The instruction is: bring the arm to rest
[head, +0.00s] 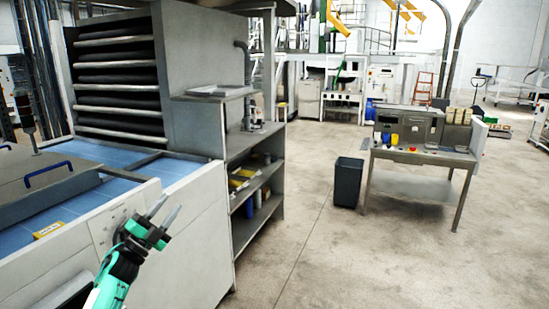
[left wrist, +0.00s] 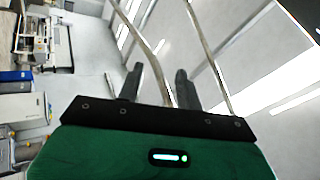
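My left gripper (head: 171,203) is raised in the lower left of the head view, in front of the white side panel of the roller sheeter (head: 160,262). Its two dark fingers stand apart with nothing between them. In the left wrist view the fingers (left wrist: 159,72) also show a gap, with only the tilted background behind. My green and black arm comes up from the bottom edge. My right gripper is not in view.
A grey shelf unit (head: 240,165) adjoins the sheeter. A dark bin (head: 348,182) stands beside a workbench (head: 412,156) at the right. A blue handle (head: 48,174) sits on the sheeter. The floor (head: 310,255) between is clear.

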